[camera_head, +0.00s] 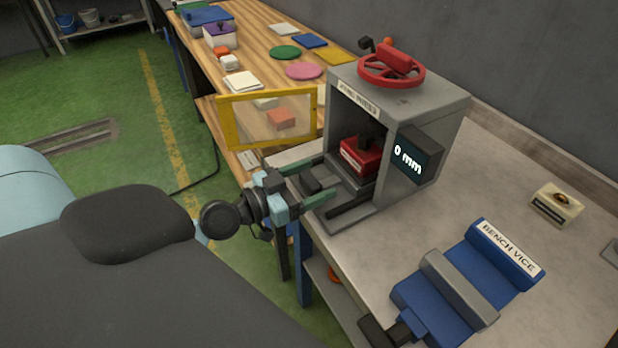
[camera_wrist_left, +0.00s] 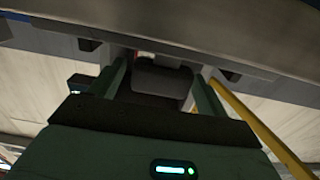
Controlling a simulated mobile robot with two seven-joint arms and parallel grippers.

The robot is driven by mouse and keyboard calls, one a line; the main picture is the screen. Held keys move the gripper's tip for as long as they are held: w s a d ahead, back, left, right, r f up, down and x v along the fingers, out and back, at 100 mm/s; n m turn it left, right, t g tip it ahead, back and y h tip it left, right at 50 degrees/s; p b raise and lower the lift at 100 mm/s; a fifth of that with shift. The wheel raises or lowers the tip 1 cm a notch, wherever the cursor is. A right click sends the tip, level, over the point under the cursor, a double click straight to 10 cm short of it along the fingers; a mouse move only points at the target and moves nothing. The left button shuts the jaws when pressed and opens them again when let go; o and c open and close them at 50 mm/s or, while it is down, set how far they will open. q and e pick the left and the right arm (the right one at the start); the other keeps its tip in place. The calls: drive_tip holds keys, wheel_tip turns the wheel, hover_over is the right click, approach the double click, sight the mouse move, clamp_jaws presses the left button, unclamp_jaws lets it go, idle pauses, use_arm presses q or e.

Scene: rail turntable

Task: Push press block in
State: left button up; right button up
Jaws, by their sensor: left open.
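The grey press (camera_head: 425,115) stands on the bench with a red handwheel (camera_head: 392,66) on top and a display reading 0 mm (camera_head: 408,158). A red block (camera_head: 361,154) with a white label and a black knob sits inside its open front on a dark sliding part. My left gripper (camera_head: 330,174) is at the press opening with its jaws open. A dark grey handle-like piece (camera_head: 312,184) lies between its fingers; it also shows in the left wrist view (camera_wrist_left: 160,80). Whether the fingers touch it, I cannot tell. My right gripper is not in view.
A yellow-framed clear door (camera_head: 236,120) stands swung open left of the press, close to my left gripper. A blue bench vice (camera_head: 465,275) is at the front right. A beige button box (camera_head: 556,206) sits behind it. A wooden table (camera_head: 262,50) holds several coloured pieces.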

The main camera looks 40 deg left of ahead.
sight(344, 172)
use_arm(q)
drive_tip(key=shift+c, duration=0.8)
drive_tip(key=c, duration=1.2)
drive_tip(key=shift+x, duration=2)
drive_tip(key=shift+c, duration=0.2)
drive_tip(key=shift+r, duration=0.15)
drive_tip(key=o, duration=1.4)
drive_tip(key=shift+w+d, duration=0.1)
drive_tip(key=shift+w, duration=0.05)
